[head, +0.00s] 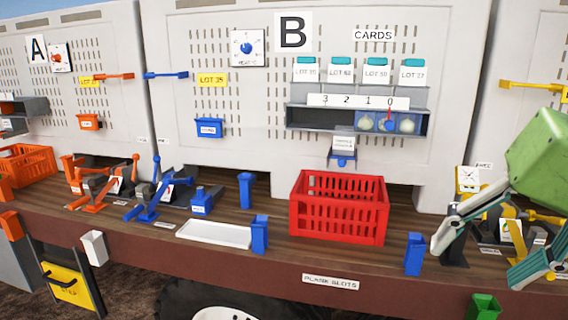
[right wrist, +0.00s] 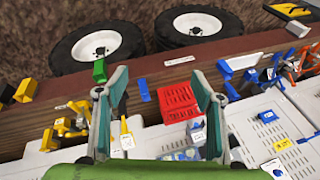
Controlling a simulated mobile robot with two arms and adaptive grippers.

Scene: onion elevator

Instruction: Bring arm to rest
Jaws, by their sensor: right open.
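My right gripper (head: 476,265) comes in from the right edge of the head view, with its green wrist body above. Its two fingers are spread and hold nothing, in front of the yellow devices on the shelf. In the right wrist view the open gripper (right wrist: 160,85) has a finger on each side of the red crate (right wrist: 180,101), which appears beyond the fingers. The red crate (head: 337,233) stands on the wooden shelf (head: 275,250), left of the gripper in the head view. My left gripper is not in view.
Panel B (head: 220,95) stands behind the shelf, with a compartment holding onion-like round items (head: 407,125). A white tray (head: 214,234), blue devices (head: 150,202) and an orange crate (head: 28,165) are to the left. Blue holders (head: 414,254) line the shelf's front edge.

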